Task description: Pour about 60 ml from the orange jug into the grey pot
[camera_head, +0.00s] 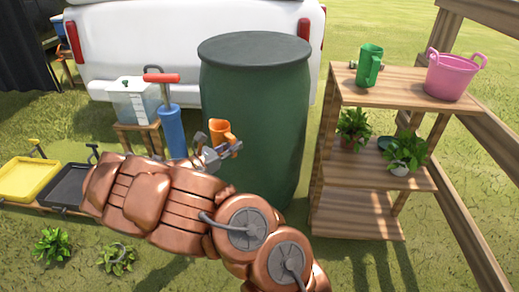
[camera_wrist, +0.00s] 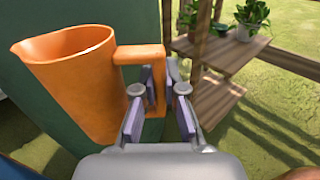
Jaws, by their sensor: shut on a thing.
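The orange jug (camera_head: 219,131) is held in front of the green barrel; it fills the left of the wrist view (camera_wrist: 75,85), spout to the left. My gripper (camera_head: 212,152) is shut on the jug's handle, its purple pads on both sides of the handle in the wrist view (camera_wrist: 166,92). The jug looks about upright; its contents are hidden. A pale grey-white pot (camera_head: 399,169) with a leafy plant stands on the shelf unit's middle board, right of the jug and apart from it. It also shows at the top of the wrist view (camera_wrist: 246,33).
The large green barrel (camera_head: 255,110) stands close behind the jug. The wooden shelf unit (camera_head: 358,214) holds another plant (camera_head: 354,127), a green jug (camera_head: 369,66) and a pink tub (camera_head: 454,77). A blue pump (camera_head: 173,133) and a clear container (camera_head: 132,100) stand left. Grass lies between barrel and shelf.

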